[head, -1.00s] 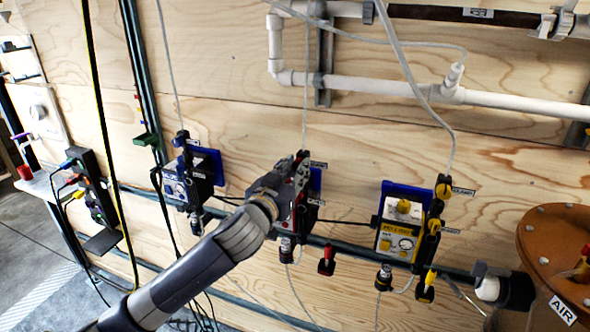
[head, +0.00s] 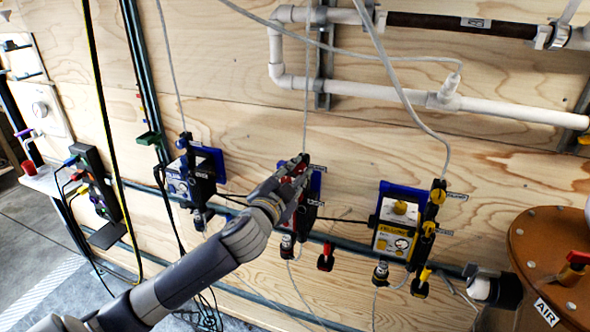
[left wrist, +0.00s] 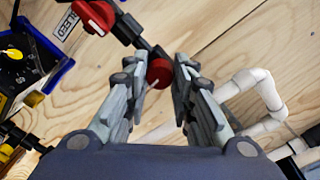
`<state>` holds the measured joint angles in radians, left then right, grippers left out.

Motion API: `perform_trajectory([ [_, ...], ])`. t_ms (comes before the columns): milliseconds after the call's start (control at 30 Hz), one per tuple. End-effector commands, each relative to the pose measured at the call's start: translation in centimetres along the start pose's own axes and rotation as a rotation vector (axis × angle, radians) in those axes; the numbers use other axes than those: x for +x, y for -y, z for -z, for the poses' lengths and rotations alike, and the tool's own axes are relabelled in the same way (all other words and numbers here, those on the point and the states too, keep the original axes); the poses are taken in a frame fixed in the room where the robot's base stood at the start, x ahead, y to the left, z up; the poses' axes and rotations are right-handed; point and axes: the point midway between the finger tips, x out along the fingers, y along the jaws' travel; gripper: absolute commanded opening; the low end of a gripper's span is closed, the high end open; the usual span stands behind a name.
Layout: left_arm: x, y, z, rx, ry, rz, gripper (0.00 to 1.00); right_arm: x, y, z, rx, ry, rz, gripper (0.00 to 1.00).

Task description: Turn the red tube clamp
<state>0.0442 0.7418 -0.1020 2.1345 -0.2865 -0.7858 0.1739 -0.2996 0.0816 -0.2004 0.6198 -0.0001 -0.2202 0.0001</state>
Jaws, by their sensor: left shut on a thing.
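The red tube clamp shows in the left wrist view as a round red knob (left wrist: 160,72) on a black bar, between my left fingertips. My left gripper (head: 299,166) is at the middle station on the wooden wall and is shut on this knob. In the head view the gripper hides most of that station; some red and a blue back plate (head: 316,186) show beside it. Another red clamp part (left wrist: 95,15) is on the same black bar, at the upper left of the wrist view. My right gripper is not in view.
A yellow station (head: 396,222) is to the right and a blue one (head: 178,182) to the left. A red-handled part (head: 326,257) hangs below. White pipes (head: 400,92) run above. A hanging tube (head: 305,90) comes down to the middle station. A brown tank (head: 545,250) stands at right.

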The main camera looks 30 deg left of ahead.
Motion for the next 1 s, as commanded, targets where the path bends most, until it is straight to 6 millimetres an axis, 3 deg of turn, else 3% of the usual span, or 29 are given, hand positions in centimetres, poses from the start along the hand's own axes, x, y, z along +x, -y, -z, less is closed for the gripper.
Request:
perform_trajectory([
  [300,0.00,0.09,0.10,0.098,0.002,0.001,0.00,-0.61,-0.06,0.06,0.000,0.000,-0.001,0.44],
  [767,0.01,0.06,0.06,0.112,0.003,0.001,0.00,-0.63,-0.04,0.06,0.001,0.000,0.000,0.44],
  [800,0.01,0.06,0.06,0.112,0.003,0.001,0.26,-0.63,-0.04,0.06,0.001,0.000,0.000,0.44],
  [867,0.01,0.06,0.05,0.112,0.003,0.001,0.39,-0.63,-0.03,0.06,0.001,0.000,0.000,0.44],
  [900,0.01,0.05,0.05,0.111,0.003,0.001,0.44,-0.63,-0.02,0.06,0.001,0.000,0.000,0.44],
  [1000,0.00,0.05,0.05,0.111,0.003,0.001,0.44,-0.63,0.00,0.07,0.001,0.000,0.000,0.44],
])
